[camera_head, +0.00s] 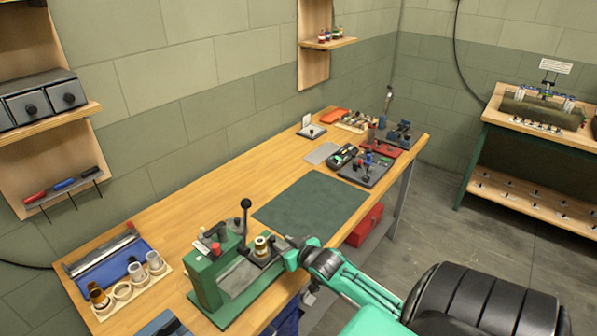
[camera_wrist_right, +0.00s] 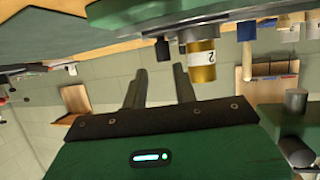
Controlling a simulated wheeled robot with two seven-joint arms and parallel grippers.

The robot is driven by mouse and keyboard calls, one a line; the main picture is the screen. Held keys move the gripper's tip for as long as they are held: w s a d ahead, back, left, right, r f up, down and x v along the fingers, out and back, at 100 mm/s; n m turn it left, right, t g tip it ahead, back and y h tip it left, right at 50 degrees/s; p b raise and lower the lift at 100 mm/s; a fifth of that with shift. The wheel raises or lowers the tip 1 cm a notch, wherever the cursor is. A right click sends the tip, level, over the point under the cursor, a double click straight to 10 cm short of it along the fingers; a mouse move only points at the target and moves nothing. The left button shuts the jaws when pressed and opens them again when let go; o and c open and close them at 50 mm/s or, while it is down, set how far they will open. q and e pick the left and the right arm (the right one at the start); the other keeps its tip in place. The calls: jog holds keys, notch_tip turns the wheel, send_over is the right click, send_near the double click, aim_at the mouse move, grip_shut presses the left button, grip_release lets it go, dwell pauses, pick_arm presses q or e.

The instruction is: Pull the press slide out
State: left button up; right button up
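The green press (camera_head: 205,283) stands at the near edge of the workbench, with a black-knobbed lever (camera_head: 246,204) upright. Its grey slide (camera_head: 240,279) lies on the press bed, and a gold cup with a white label (camera_head: 261,247) stands at the slide's right end. The cup also shows in the right wrist view (camera_wrist_right: 201,66). My right gripper (camera_head: 284,243) is just right of the cup. In the wrist view its two fingers (camera_wrist_right: 158,72) are apart, with a small dark knob (camera_wrist_right: 163,49) just beyond the tips, between them. Contact is not visible. My left gripper is out of view.
A wooden rack (camera_head: 124,291) with several cups and a blue tray (camera_head: 108,262) lie left of the press. A dark green mat (camera_head: 311,203) lies behind my right gripper. Tools and small fixtures fill the bench's far end.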

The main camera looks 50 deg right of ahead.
jog(key=b+v, duration=0.1)
jog(key=v, duration=0.6)
jog(key=shift+s, duration=0.15)
dwell(0.3)
